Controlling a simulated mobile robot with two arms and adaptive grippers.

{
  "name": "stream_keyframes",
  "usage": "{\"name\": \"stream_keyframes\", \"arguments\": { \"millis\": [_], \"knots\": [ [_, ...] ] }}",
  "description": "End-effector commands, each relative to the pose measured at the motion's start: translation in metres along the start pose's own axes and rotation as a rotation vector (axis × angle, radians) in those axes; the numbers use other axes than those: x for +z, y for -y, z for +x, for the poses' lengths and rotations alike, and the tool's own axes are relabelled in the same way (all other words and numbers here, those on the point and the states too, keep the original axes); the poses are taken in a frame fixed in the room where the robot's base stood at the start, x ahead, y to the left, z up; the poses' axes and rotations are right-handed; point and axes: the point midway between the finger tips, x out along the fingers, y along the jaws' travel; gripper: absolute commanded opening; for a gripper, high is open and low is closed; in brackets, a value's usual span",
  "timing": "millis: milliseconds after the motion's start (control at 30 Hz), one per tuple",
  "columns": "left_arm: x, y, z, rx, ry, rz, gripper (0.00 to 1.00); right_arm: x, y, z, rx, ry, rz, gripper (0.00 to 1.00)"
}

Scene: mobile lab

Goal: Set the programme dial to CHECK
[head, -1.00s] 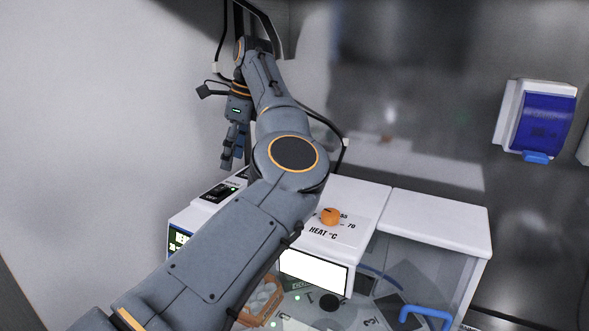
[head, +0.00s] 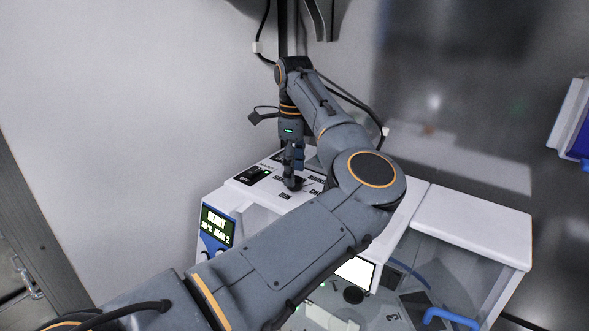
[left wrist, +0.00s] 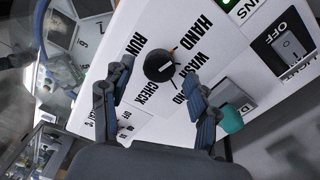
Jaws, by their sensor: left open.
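In the head view my left gripper (head: 294,176) points down over the white machine's top (head: 262,213) and largely hides the dial. My right gripper is not in view.
A power switch marked OFF (left wrist: 292,47) and a teal part (left wrist: 231,120) lie right of the dial in the wrist view. A clear-fronted chamber with a blue handle (head: 451,319) is at right.

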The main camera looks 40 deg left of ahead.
Motion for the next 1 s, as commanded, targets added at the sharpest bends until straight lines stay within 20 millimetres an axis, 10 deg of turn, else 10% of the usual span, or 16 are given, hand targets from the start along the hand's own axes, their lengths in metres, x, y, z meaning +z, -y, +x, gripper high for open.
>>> {"name": "stream_keyframes", "arguments": {
  "millis": [467, 733, 1000],
  "knots": [
    [0.001, 0.000, 0.015, -0.001, 0.001, -0.001, 0.60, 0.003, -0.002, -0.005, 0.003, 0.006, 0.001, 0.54],
    [0.001, 0.000, 0.015, -0.001, 0.001, -0.001, 0.05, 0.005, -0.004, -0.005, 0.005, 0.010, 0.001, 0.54],
    [0.001, 0.000, 0.015, -0.002, 0.001, 0.018, 0.05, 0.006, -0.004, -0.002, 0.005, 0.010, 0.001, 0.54]
  ]
}}
